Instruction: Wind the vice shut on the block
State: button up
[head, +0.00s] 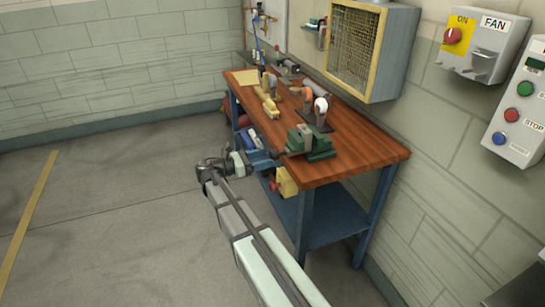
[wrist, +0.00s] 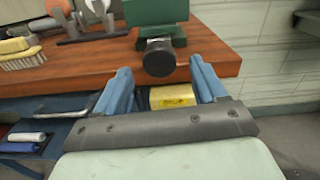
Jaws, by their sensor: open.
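The green vice (head: 320,147) sits at the front edge of the wooden workbench (head: 362,152). A grey-beige piece that looks like the block (head: 303,135) stands at its jaws; whether the jaws touch it is too small to tell. In the wrist view, the vice (wrist: 155,12) is cut off by the top edge, and its dark round screw end (wrist: 158,58) faces me over the bench edge. My gripper (wrist: 160,76) is open, with its blue fingers either side of and a little below that screw end, apparently not touching it. My gripper also shows in the head view (head: 275,158).
A brush (wrist: 22,58) and upright tools in a holder (head: 318,118) stand left of the vice. A yellow box (wrist: 172,96) is below the bench top. A yellow-framed mesh cabinet (head: 355,50) hangs on the wall behind. The floor (head: 110,210) left of the bench is clear.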

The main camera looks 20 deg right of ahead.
aim_at(270, 156)
jog(key=shift+d, duration=2.1)
jog(key=shift+c, duration=0.3)
jog(key=c, duration=1)
jog(key=shift+m, duration=0.3)
